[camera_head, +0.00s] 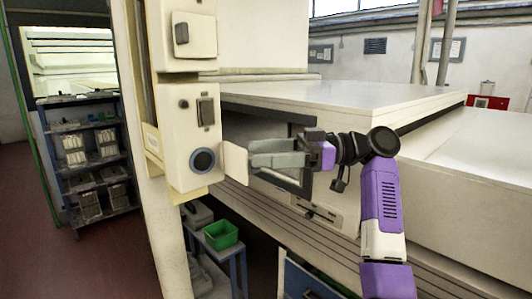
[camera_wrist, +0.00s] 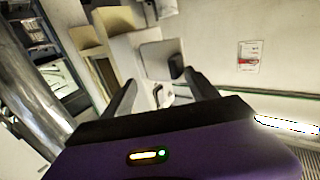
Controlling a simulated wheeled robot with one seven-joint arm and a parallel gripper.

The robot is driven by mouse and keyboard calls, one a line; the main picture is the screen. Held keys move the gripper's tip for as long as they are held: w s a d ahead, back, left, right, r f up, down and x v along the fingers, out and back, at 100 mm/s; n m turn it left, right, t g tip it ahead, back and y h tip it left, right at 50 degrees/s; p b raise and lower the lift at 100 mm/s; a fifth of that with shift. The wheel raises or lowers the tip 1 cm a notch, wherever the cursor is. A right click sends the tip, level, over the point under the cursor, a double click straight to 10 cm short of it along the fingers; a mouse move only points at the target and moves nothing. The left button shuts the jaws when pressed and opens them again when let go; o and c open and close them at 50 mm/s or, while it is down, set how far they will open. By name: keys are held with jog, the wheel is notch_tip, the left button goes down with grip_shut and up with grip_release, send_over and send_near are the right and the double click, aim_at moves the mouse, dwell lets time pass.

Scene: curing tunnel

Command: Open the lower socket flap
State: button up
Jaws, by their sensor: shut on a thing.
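A cream socket box (camera_head: 180,140) is on the post, with a small dark knob, a grey switch and a round dark socket with a blue ring (camera_head: 203,160). The lower socket flap (camera_head: 235,161), a pale plate, stands swung out to the right of the socket, leaving its face uncovered. My gripper (camera_head: 252,158) reaches in from the right and is shut on the flap's outer edge. The fingertips partly hide that edge. In the wrist view the two dark fingers frame pale parts of the box, but the gripped edge is hard to make out.
An upper box (camera_head: 190,30) with a dark switch sits above on the same post. A large pale machine housing (camera_head: 330,95) stands behind my arm. A green bin (camera_head: 221,234) is on a blue stand below. A stocked shelf (camera_head: 92,155) is at left, with open floor before it.

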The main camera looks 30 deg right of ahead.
jog(key=shift+w+d, duration=0.1)
jog(key=shift+w, duration=0.1)
jog(key=shift+c, duration=0.4)
jog(key=v, duration=0.8)
jog(key=shift+s+b, duration=0.15)
jog(key=shift+b, duration=0.25)
jog(key=shift+r, duration=0.1)
